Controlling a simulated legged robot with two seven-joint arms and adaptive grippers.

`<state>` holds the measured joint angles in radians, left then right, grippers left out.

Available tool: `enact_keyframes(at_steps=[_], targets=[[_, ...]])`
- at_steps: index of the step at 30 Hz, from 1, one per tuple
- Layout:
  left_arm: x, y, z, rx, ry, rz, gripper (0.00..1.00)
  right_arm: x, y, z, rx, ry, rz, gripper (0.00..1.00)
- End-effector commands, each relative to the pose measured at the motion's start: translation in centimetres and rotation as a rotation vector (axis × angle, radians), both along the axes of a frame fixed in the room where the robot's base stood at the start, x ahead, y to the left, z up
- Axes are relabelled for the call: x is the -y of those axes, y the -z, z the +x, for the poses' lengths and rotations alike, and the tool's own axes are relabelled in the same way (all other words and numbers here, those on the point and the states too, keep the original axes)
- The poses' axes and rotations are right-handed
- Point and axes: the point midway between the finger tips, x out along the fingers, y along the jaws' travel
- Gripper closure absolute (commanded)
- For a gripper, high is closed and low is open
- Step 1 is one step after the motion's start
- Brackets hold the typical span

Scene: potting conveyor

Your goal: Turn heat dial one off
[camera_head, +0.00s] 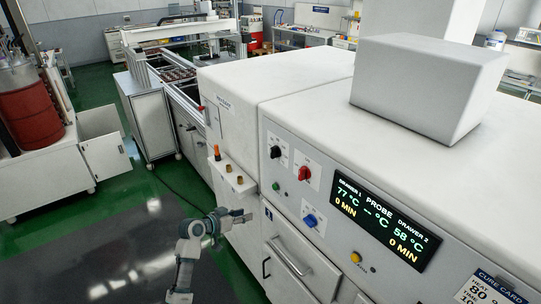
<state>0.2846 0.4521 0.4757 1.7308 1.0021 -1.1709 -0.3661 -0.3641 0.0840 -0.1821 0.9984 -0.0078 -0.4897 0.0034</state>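The white machine's front panel carries a black knob (275,152), a red knob (304,173) and a blue knob (310,220), each on a light plate. Their labels are too small to read, so I cannot tell which is heat dial one or its setting. A display (384,222) reads drawer 1 at 77 °C and drawer 2 at 58 °C, both 0 min. My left gripper (244,217) is in front of the machine, left of the knobs and apart from them, with nothing visible in it. Its finger opening is too small to judge. My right gripper is out of view.
A green button (276,186) and a yellow button (356,257) are on the panel. A drawer handle (290,256) sticks out below. A small ledge with orange and brass parts (228,170) juts out above my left gripper.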

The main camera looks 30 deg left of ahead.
Motion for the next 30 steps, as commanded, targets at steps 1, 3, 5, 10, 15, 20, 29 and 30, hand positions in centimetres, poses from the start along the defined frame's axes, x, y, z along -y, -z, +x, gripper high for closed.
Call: enact_keyframes(at_steps=[1,3,5,10,15,20,29,30], targets=[[-0.8,-6.1,-0.4,0.101,0.029,0.013,0.6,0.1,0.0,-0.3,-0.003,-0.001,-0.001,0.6],[-1.2,-12.5,-1.7,0.217,0.073,0.031,0.6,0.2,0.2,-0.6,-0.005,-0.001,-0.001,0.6],[-1.3,-16.8,-3.0,0.297,0.107,0.051,0.6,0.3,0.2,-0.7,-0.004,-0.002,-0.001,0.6],[-1.1,-23.1,-5.5,0.424,0.164,0.094,0.6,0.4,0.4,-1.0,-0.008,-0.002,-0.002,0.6],[-0.4,-24.0,-4.6,0.443,0.176,0.098,0.6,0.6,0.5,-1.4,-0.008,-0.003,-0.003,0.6],[1.0,-24.2,-1.5,0.444,0.176,0.097,0.6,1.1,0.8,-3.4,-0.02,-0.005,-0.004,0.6],[3.8,-24.1,5.1,0.442,0.175,0.097,0.6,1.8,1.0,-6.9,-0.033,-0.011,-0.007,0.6],[4.0,-24.0,5.9,0.441,0.174,0.095,0.6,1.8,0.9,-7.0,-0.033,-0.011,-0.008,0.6]])
